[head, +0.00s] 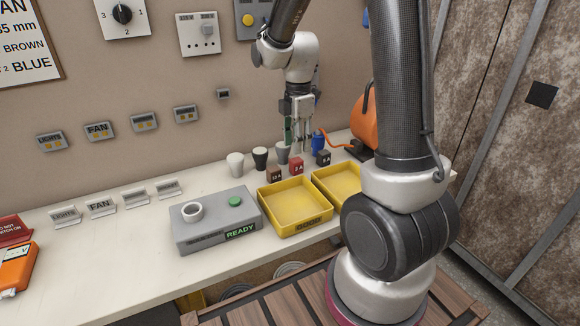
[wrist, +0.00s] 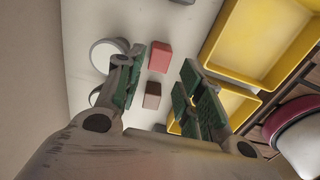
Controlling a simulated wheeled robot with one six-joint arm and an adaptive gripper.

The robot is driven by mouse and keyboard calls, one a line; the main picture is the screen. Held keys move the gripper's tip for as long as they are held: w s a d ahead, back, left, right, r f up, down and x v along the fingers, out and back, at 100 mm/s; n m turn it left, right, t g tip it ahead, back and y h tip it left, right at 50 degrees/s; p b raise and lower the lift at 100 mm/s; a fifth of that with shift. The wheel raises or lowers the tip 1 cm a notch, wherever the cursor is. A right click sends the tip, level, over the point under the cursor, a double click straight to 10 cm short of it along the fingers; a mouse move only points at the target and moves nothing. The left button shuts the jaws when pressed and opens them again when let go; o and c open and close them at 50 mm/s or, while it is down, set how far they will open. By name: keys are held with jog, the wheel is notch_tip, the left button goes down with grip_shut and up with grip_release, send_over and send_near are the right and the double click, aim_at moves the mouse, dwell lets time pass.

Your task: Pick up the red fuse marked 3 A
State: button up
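The red fuse (head: 296,167) marked 3 A stands on the white bench behind the yellow trays, between a brown fuse (head: 274,175) and a dark fuse (head: 323,158). In the wrist view the red fuse (wrist: 160,56) shows between the tips of my open green-padded fingers, with the brown fuse (wrist: 152,95) beside it. My gripper (head: 297,143) points down above and just behind the fuses, empty. I cannot tell the exact height gap to the red fuse.
Yellow trays (head: 268,219) lie in front. A grey test box (head: 192,243) reads READY. A blue item (head: 319,141) and orange machine (head: 364,127) stand right.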

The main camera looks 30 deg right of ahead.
aim_at(296, 160)
jog(key=shift+f, duration=0.25)
notch_tip(296, 160, down, 7)
jog(key=shift+a+f, duration=0.1)
jog(key=shift+f, duration=0.05)
jog(key=c, duration=0.6)
